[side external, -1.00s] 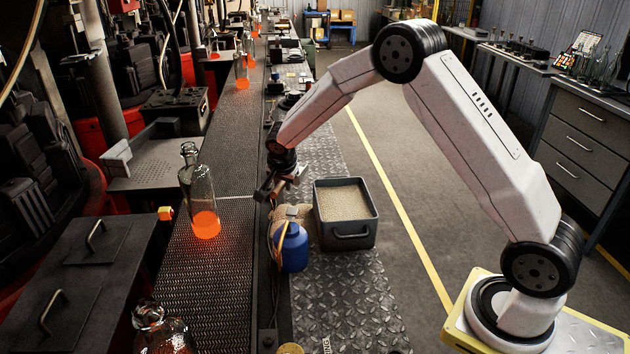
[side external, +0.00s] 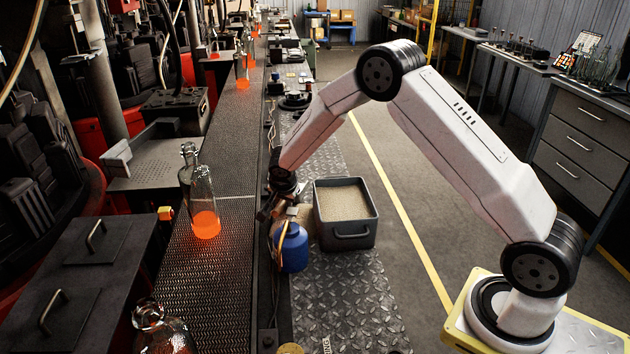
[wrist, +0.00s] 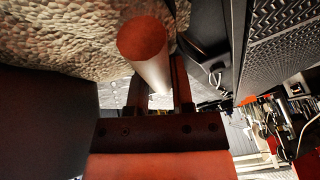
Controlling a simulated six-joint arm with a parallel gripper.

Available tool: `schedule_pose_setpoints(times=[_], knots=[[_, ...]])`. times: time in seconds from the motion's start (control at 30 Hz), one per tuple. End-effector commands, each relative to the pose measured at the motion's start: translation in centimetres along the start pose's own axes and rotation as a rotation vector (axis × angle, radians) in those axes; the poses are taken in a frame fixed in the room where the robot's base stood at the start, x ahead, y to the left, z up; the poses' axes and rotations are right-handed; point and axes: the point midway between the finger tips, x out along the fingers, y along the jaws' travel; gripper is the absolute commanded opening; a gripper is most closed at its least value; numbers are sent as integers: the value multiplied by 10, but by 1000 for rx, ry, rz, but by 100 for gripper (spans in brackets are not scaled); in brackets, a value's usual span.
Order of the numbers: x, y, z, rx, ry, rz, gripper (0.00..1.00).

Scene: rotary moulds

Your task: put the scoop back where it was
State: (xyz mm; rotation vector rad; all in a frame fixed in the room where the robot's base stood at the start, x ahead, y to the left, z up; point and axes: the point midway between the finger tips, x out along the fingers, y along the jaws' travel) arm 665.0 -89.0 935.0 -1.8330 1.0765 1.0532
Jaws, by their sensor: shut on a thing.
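My gripper (side external: 270,210) is low beside the belt edge, just left of the grey bin and behind the blue bottle. The handle's end faces the camera. The scoop's head is hidden, and in the side view the scoop cannot be made out clearly. I cannot tell whether it touches anything below.
A grey bin (side external: 347,237) of tan grains stands to the right. A blue bottle (side external: 291,247) stands in front of my gripper. A glass bottle with a glowing orange base (side external: 204,205) stands on the belt (side external: 215,290).

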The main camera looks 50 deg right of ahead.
Motion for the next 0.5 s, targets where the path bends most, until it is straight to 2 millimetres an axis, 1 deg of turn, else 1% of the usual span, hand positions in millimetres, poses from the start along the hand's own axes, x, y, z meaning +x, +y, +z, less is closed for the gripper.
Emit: schedule_pose_setpoints(times=[0.23, 0.27, 0.3, 0.33, 0.37, 0.5], knots=[[2, 0, 0, 1, 1, -1, 0], [2, 0, 1, 1, 0, 0, 38], [2, 0, 1, 1, 0, 0, 51], [2, 0, 1, 1, 0, 0, 60], [2, 0, 1, 1, 0, 0, 64], [2, 0, 1, 0, 0, 1, 64]])
